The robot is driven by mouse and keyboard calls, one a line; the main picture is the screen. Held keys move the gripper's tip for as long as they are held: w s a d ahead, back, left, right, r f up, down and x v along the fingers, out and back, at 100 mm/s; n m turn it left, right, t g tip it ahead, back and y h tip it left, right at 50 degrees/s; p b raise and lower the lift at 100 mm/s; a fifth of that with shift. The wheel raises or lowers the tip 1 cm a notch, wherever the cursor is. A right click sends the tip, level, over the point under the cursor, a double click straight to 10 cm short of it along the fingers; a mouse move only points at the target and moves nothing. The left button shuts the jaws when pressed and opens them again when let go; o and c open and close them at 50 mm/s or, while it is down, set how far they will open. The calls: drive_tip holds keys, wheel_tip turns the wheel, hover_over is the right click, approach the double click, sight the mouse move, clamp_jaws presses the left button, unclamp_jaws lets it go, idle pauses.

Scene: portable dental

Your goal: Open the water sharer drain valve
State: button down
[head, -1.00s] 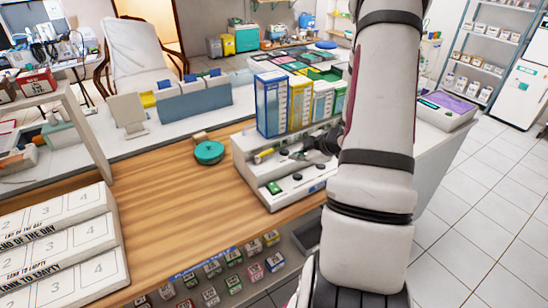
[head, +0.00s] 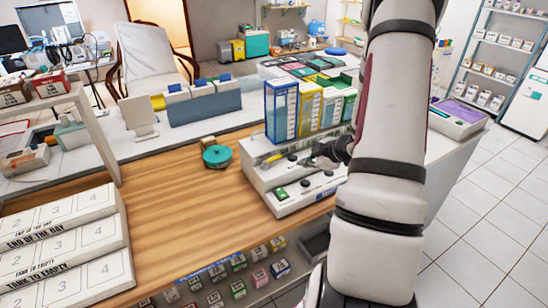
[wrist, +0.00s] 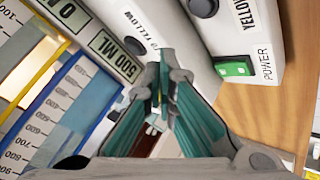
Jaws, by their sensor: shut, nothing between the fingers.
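The white water sharer unit (head: 286,207) stands on the counter's right part, with a blue-framed (head: 281,112) and a yellow-framed graduated tank (head: 308,112) behind its front. A small yellow-and-dark lever (head: 273,157) lies on its upper step; I cannot tell whether this is the drain valve. My gripper (head: 318,157) is low over the unit's upper step, right of the lever. In the wrist view my gripper (wrist: 164,76) is shut and empty, its tips over the white panel beside a dark round knob (wrist: 138,71). The fingers hide part of the panel.
A green power switch (wrist: 234,68) sits on the lower panel. A teal round object (head: 216,157) stands on the wooden counter (head: 180,200) left of the unit. Stepped white numbered boxes (head: 70,240) fill the front left. The counter between them is clear.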

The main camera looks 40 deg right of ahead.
drive_tip(key=c, duration=1.6)
unclamp_jaws()
drive_tip(key=shift+w+d+r, duration=0.1)
drive_tip(key=shift+r, duration=0.05)
drive_tip(key=shift+c, duration=0.2)
drive_tip(key=shift+o, duration=0.2)
drive_tip(key=r, duration=0.1)
drive_tip(key=d+r+n+h, duration=0.1)
drive_tip(key=w+r+h, duration=0.1)
drive_tip(key=shift+w+d+r+n+p, duration=0.1)
drive_tip(key=shift+d+r+n+p, duration=0.2)
drive_tip(key=shift+d+p, duration=0.1)
drive_tip(key=n+g+p, duration=0.1)
drive_tip(key=n+g, duration=0.2)
drive_tip(key=n, duration=0.2)
approach(279, 156)
drive_tip(key=shift+y, duration=0.4)
drive_tip(key=b+x, duration=0.1)
drive_tip(key=x, duration=0.1)
drive_tip(key=b+x, duration=0.2)
drive_tip(key=x, duration=0.1)
drive_tip(key=b+x, duration=0.1)
drive_tip(key=x, duration=0.2)
drive_tip(key=shift+d+b, duration=0.3)
drive_tip(key=shift+c, duration=0.3)
clamp_jaws()
